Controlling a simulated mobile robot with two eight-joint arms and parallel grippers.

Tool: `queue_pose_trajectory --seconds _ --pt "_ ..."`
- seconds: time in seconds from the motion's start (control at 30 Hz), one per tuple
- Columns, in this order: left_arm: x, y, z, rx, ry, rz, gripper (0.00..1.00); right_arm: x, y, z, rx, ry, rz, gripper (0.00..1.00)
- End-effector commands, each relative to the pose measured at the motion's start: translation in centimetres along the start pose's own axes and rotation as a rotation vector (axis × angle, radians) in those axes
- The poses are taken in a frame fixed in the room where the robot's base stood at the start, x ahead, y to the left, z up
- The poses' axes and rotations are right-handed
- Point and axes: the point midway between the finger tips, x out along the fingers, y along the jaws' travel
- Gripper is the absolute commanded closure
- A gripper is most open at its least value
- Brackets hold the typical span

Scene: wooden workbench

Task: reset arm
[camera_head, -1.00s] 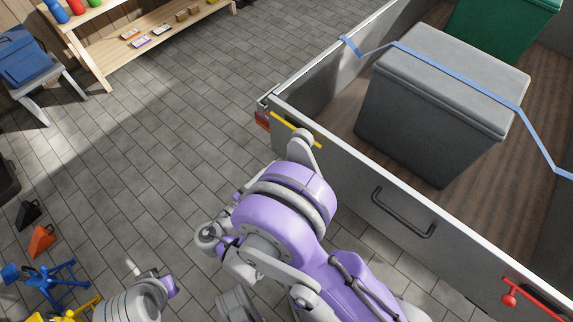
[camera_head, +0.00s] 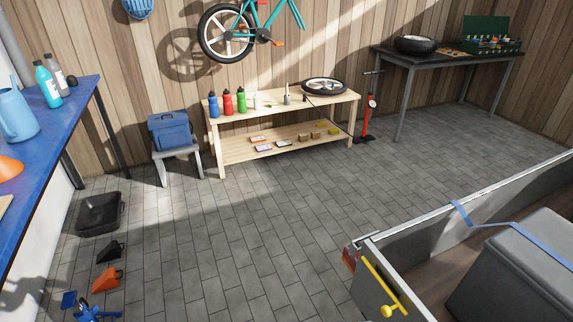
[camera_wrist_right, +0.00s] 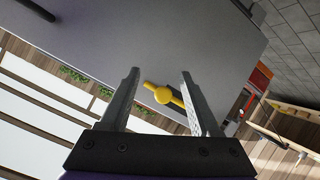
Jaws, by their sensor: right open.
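My right gripper (camera_wrist_right: 160,98) shows in the right wrist view with its two dark fingers apart and nothing between them. Beyond the fingertips is a yellow latch handle (camera_wrist_right: 163,95) on the grey panel of the trailer (camera_wrist_right: 190,40); from this view I cannot tell how far off it is. In the head view neither gripper is visible. The yellow latch (camera_head: 385,290) is at the corner of the grey trailer (camera_head: 400,235) at lower right.
A wooden bench (camera_head: 285,112) with several bottles stands by the wall. A blue cooler (camera_head: 170,131) sits on a stool, and a blue table (camera_head: 50,130) is at left. Funnels (camera_head: 107,279) and a black pan (camera_head: 99,213) lie at left. The middle of the tiled floor is clear.

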Motion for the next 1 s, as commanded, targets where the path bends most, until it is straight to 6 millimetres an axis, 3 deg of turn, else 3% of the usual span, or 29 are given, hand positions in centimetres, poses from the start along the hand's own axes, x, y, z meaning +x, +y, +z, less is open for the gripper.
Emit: queue_pose_trajectory --seconds 0.1,0.23,0.4,0.63,0.83,1.0 --pt "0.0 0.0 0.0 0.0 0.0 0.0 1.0 1.0 2.4 1.2 -0.172 -0.183 -0.109 0.37" --pt "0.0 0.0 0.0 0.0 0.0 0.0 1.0 0.5 4.3 3.1 -0.319 -0.34 -0.282 0.37" --pt "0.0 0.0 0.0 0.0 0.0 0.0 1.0 -1.7 6.3 5.2 -0.429 -0.451 -0.54 0.37" --pt "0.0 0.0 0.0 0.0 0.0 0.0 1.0 -4.8 7.5 6.5 -0.46 -0.455 -0.804 0.37" --pt "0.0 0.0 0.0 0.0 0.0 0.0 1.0 -6.9 8.2 6.7 -0.44 -0.397 -0.962 0.37" --pt "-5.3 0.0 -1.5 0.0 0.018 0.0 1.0 -9.4 10.8 2.6 -0.439 -0.383 -0.961 0.37"
